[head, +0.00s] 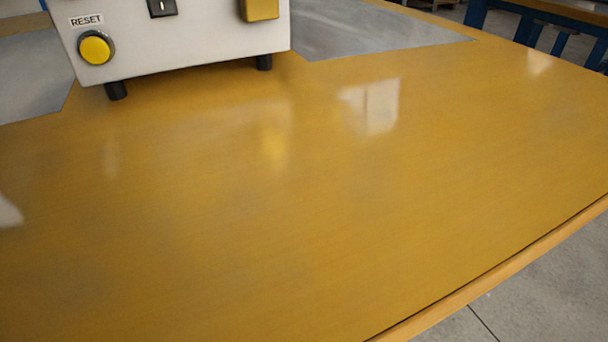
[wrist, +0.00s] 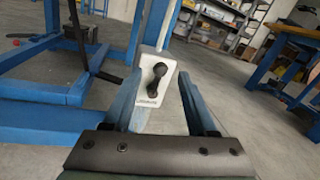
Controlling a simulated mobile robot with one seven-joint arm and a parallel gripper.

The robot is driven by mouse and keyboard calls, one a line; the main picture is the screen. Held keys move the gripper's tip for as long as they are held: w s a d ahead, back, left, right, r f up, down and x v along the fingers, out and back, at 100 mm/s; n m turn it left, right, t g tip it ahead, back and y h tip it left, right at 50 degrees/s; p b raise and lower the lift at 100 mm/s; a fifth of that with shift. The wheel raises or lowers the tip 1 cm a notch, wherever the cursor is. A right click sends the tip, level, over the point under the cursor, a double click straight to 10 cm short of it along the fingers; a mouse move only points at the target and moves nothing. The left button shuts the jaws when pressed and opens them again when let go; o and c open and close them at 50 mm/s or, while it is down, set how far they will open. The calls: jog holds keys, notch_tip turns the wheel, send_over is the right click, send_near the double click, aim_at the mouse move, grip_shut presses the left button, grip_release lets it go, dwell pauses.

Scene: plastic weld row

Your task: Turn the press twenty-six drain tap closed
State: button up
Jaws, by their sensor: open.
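In the wrist view a pale plate (wrist: 166,88) on a thin upright post carries a black tap handle (wrist: 157,78). The handle points down and slightly left from its round hub. A small dark label sits below it, too small to read. My gripper (wrist: 159,88) is open, its two blue fingers on either side of the plate in the picture, with nothing between them in its grip. The handle appears beyond the fingertips; I cannot tell how far, and no contact shows. The head view shows neither tap nor gripper.
Blue machine framing (wrist: 45,90) stands left in the wrist view, a blue bench (wrist: 285,50) right, shelving behind. Grey floor is open between. In the head view a white control box (head: 180,35) with a yellow RESET button (head: 95,48) stands on a largely bare yellow table (head: 300,200).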

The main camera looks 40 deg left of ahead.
jog(key=p+v, duration=0.3)
jog(key=v, duration=0.7)
jog(key=shift+s+d+p, duration=0.25)
jog(key=shift+p, duration=0.05)
